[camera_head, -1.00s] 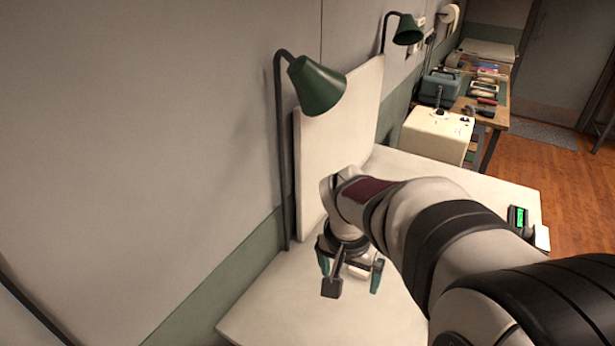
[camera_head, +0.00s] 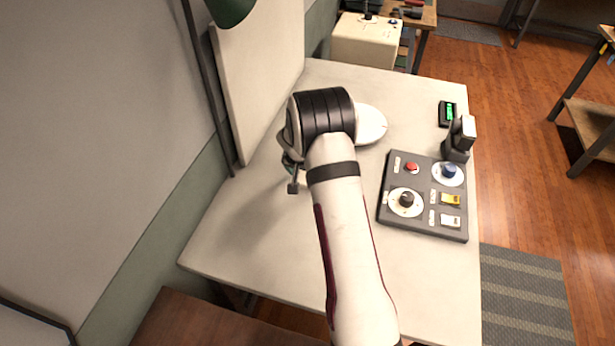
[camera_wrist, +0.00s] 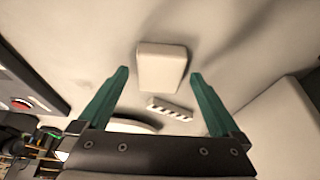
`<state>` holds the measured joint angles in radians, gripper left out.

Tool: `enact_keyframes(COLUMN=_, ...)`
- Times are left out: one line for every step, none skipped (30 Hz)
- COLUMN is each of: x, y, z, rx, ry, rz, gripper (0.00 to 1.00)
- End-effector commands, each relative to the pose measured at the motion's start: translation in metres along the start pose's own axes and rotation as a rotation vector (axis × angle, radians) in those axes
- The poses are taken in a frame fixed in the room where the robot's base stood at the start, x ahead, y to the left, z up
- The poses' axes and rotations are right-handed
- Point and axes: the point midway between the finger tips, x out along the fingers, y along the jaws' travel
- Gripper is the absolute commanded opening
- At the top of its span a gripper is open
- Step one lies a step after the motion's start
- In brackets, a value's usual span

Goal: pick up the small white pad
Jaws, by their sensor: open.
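The small white pad (camera_wrist: 162,67) is a pale block with rounded edges on the light tabletop in the wrist view. My gripper (camera_wrist: 160,74) is open, with its two green fingers apart. The pad appears between and slightly beyond the fingertips, with clear space on both sides. I cannot tell how high the fingers are above it. In the head view, my arm hides most of the gripper (camera_head: 290,165), and the pad cannot be seen there.
A small striped strip (camera_wrist: 170,108) lies near the pad. A dark control panel (camera_head: 424,223) with knobs and switches sits on the right of the table (camera_head: 235,225). A white rounded thing (camera_head: 370,123) lies beyond my arm. An upright pale board (camera_head: 262,75) stands at the left.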

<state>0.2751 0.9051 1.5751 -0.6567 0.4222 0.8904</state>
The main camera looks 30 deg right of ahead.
Motion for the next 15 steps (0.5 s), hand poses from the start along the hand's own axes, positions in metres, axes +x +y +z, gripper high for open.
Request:
enact_keyframes(x=0.0048, y=0.0003, z=0.0003, rx=0.0, ry=-0.001, rz=0.001, gripper=1.0)
enact_keyframes(x=0.0061, y=0.0002, z=0.0001, rx=0.0, ry=0.0, rz=0.0, gripper=1.0)
enact_keyframes(x=0.0067, y=0.0002, z=0.0, rx=0.0, ry=0.0, rz=0.0, gripper=1.0)
enact_keyframes(x=0.0067, y=0.0001, z=-0.0001, rx=0.0, ry=0.0, rz=0.0, gripper=1.0)
enact_keyframes(x=0.0065, y=0.0001, z=-0.0002, rx=0.0, ry=0.0, rz=0.0, gripper=1.0)
enact_keyframes(x=0.0063, y=0.0, z=-0.0001, rx=0.0, ry=0.0, rz=0.0, gripper=1.0)
enact_keyframes(x=0.0063, y=0.0, z=-0.0001, rx=0.0, ry=0.0, rz=0.0, gripper=1.0)
enact_keyframes(x=0.0062, y=0.0, z=-0.0001, rx=0.0, ry=0.0, rz=0.0, gripper=0.98)
enact_keyframes(x=0.0061, y=0.0, z=-0.0001, rx=0.0, ry=0.0, rz=0.0, gripper=0.91)
enact_keyframes(x=0.0061, y=0.0, z=-0.0001, rx=0.0, ry=0.0, rz=0.0, gripper=0.86)
enact_keyframes(x=0.0061, y=0.0, z=0.0, rx=0.0, ry=0.0, rz=0.0, gripper=0.8)
enact_keyframes(x=0.006, y=0.0, z=0.0, rx=0.0, ry=0.0, rz=0.0, gripper=0.73)
enact_keyframes(x=0.006, y=0.0, z=0.0, rx=0.0, ry=0.0, rz=0.0, gripper=0.68)
enact_keyframes(x=0.006, y=0.0, z=0.0, rx=0.0, ry=0.0, rz=0.0, gripper=0.62)
enact_keyframes(x=0.0059, y=0.0, z=0.0, rx=0.0, ry=0.0, rz=0.0, gripper=0.55)
